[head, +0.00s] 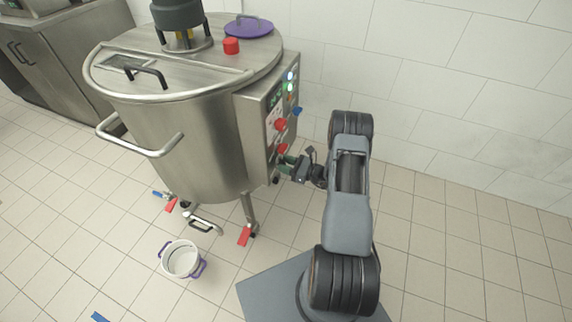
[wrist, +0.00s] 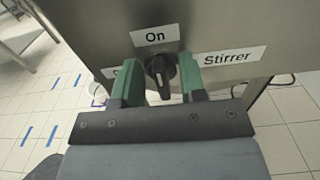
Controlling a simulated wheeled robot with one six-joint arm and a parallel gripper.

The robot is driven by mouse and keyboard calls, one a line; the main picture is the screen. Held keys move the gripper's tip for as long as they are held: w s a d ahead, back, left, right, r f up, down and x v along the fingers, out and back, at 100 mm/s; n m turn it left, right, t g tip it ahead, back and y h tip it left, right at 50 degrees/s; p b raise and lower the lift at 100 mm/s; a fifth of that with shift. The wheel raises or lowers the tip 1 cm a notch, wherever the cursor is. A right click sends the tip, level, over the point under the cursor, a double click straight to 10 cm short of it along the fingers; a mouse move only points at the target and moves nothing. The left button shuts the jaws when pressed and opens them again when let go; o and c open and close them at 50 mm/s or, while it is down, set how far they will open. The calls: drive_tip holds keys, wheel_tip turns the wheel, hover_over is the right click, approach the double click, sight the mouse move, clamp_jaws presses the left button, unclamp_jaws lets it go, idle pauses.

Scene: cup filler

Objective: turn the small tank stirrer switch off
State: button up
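The small tank (head: 185,140) is a steel vessel on legs in the head view, with a control panel (head: 270,115) on its right side. In the wrist view the stirrer switch (wrist: 160,68) is a black rotary knob. Its grip bar stands close to upright. An "On" label (wrist: 155,35) is above it and a "Stirrer" label (wrist: 230,57) is to its right. A label on the left is mostly hidden by a finger. My gripper (wrist: 161,70) is open, with one green finger on each side of the knob. I cannot tell whether either finger touches it.
Red knobs (head: 281,124) and lit green lamps (head: 290,88) sit higher on the panel. A white bucket with purple handles (head: 183,260) stands on the floor in front of the tank. The tiled floor to the right of my arm is clear, up to the white wall.

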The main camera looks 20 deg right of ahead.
clamp_jaws()
idle(0.4)
drive_tip(key=n+b, duration=0.5)
drive_tip(key=n, duration=0.1)
drive_tip(key=f+n+b, duration=0.1)
drive_tip(key=n+b, duration=0.5)
drive_tip(key=s+a+n+b, duration=0.1)
drive_tip(key=n+b, duration=0.4)
drive_tip(key=shift+f+n+b, duration=0.25)
drive_tip(key=shift+n+b, duration=0.05)
drive_tip(key=shift+n, duration=0.1)
drive_tip(key=shift+r, duration=0.1)
idle(0.3)
